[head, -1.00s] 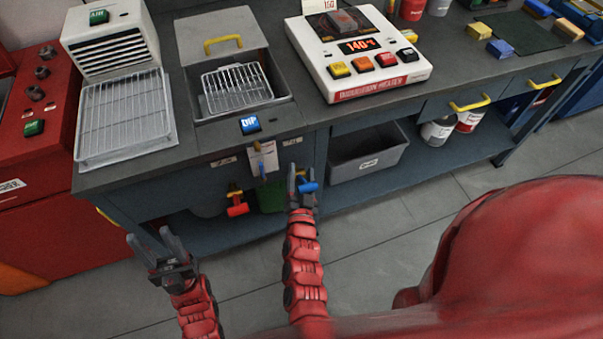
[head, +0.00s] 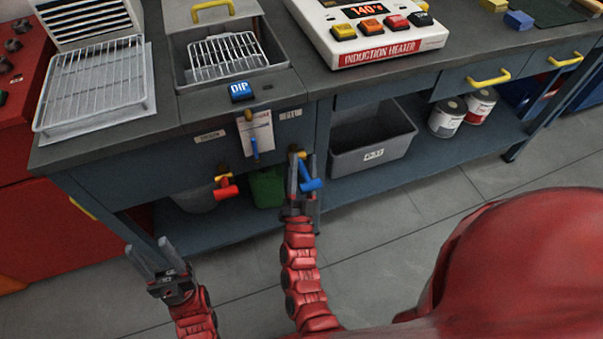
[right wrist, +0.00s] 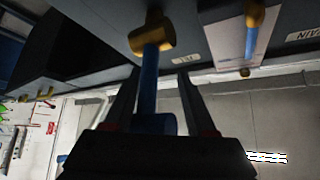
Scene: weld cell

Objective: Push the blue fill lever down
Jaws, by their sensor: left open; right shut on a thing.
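The blue fill lever (head: 311,184) hangs from a brass valve on the bench front, its stem sloping downward. My right gripper (head: 304,168) is at this lever, with fingers pointing up at the bench front. In the right wrist view the blue lever (right wrist: 150,85) runs between the two fingers of my right gripper (right wrist: 156,80), from the brass valve (right wrist: 152,35) to its blue end grip. The gripper is shut on the lever; the contact itself is dark and partly hidden. My left gripper (head: 149,256) is open and empty, low on the left, away from the bench.
A red lever (head: 226,190) sits left of the blue one. A tag with a blue item (head: 256,134) hangs between them. Above are the DIP button (head: 241,91) and a sink with a wire rack (head: 224,57). A grey bin (head: 371,155) stands on the shelf to the right.

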